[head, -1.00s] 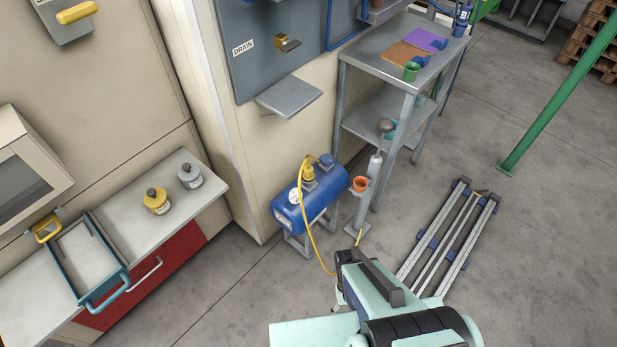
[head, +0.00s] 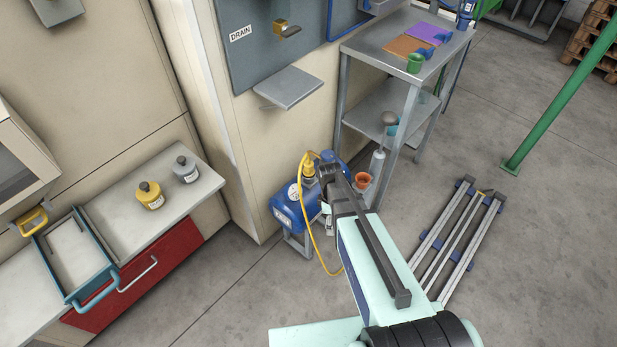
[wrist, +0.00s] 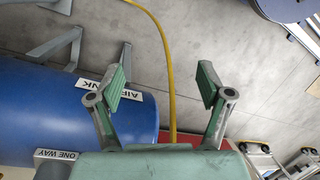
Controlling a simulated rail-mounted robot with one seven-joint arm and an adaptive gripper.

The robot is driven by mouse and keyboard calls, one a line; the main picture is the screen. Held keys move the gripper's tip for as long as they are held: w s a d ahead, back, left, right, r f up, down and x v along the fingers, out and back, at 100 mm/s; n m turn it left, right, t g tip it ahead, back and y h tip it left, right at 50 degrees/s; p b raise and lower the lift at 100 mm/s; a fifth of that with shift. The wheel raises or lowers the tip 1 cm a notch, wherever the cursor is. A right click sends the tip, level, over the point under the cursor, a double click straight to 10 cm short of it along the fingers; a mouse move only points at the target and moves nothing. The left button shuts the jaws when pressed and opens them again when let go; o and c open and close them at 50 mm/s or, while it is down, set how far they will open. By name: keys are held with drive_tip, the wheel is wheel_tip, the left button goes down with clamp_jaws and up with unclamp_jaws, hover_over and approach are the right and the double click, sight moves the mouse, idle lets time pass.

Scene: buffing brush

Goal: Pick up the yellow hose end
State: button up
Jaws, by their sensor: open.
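The yellow hose (head: 309,228) loops down from the top of the blue air tank (head: 284,212) to the floor and passes behind my arm in the head view. Its free end is hidden there. In the wrist view the hose (wrist: 167,55) runs down the picture between my two fingers and goes out of sight behind the gripper body. My gripper (wrist: 164,84) is open, with its green-padded fingers apart and nothing held. The blue tank (wrist: 60,110) lies left of the fingers. I cannot tell how far the hose is below them.
Metal rails (head: 455,240) lie on the floor at right. A counter (head: 200,190) with two bottles is at left.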

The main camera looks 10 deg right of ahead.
sight(309, 163)
drive_tip(key=w+a+r+n+t+b, duration=0.1)
drive_tip(key=w+r+n, duration=0.3)
drive_tip(key=w, duration=0.2)
drive_tip(key=w+a+r+n+t+b, duration=0.1)
drive_tip(key=w+a+r+n, duration=0.1)
drive_tip(key=w+r+n, duration=0.2)
drive_tip(key=w+a+r+n+b, duration=0.2)
drive_tip(key=w+r+n, duration=0.2)
drive_tip(key=w, duration=0.5)
drive_tip(key=shift+w+r+t+y, duration=0.15)
drive_tip(key=shift+w+r+t, duration=0.05)
drive_tip(key=shift+r, duration=0.25)
drive_tip(key=shift+w+r+t+y, duration=0.15)
drive_tip(key=shift+w+r+t, duration=0.05)
drive_tip(key=shift+r, duration=0.25)
drive_tip(key=shift+a+n, duration=0.15)
drive_tip(key=shift+n, duration=0.15)
drive_tip(key=shift+w+a+f, duration=0.1)
drive_tip(key=shift+w+f, duration=0.05)
drive_tip(key=shift+f, duration=1.7)
drive_tip(key=shift+w+a+f, duration=0.1)
drive_tip(key=shift+w+f, duration=0.05)
drive_tip(key=shift+f, duration=1.65)
drive_tip(key=c, duration=1.4)
drive_tip(key=shift+c, duration=0.2)
drive_tip(key=shift+r, duration=0.1)
